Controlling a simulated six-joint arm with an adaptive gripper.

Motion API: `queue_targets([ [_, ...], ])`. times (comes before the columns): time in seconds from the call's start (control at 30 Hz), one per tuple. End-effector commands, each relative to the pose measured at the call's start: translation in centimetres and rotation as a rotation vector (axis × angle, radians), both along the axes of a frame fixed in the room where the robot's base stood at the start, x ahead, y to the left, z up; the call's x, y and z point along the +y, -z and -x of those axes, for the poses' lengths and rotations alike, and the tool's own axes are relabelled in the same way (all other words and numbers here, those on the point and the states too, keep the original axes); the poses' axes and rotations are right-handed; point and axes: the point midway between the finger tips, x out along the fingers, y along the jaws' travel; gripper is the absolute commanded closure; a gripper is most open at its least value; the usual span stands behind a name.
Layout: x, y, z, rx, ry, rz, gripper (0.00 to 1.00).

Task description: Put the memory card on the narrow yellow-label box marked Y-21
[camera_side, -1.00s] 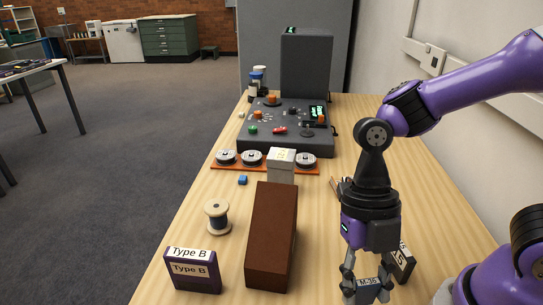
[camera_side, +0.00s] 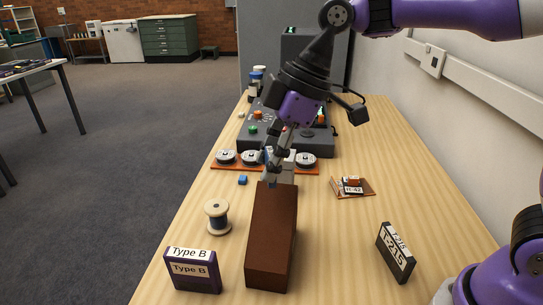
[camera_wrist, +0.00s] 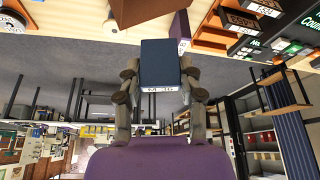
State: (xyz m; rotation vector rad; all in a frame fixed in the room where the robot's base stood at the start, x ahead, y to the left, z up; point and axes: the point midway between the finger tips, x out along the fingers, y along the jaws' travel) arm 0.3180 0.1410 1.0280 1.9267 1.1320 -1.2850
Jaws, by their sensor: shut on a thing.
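My gripper (camera_side: 272,168) points down over the middle of the table, just behind the far end of the long brown box. It is shut on a dark blue card (camera_wrist: 160,65) with a white label that seems to read M-36. The card lies between both fingers in the wrist view. The narrow pale box (camera_side: 289,172) stands behind the brown box, largely hidden by my gripper in the side view. Its label cannot be read now. Whether the card touches this box cannot be told.
The long brown box (camera_side: 270,240) stands in front. A reel rack (camera_side: 226,159) and console lie behind. At right are a black T-215 case (camera_side: 396,253) and a small tray (camera_side: 366,190).

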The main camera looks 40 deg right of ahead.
Motion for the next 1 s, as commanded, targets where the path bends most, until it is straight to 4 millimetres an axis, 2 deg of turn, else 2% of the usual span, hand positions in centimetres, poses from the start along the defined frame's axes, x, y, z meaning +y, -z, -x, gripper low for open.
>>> queue_targets([
  [0.03,-0.8,-0.8,-2.1,-0.003,0.140,0.000,0.88],
  [0.1,-2.0,-1.7,-4.3,-0.001,0.313,-0.001,0.88],
  [0.2,-3.3,-2.6,-6.5,0.001,0.494,-0.003,0.88],
  [0.3,-4.2,-3.2,-7.7,0.002,0.602,-0.003,0.88],
  [0.47,-6.0,-2.7,-9.1,0.005,0.671,-0.001,0.88],
  [0.8,-13.0,2.2,-13.1,0.006,0.669,-0.001,0.88],
  [1.0,-14.7,3.5,-14.2,0.003,0.663,-0.003,0.88],
])
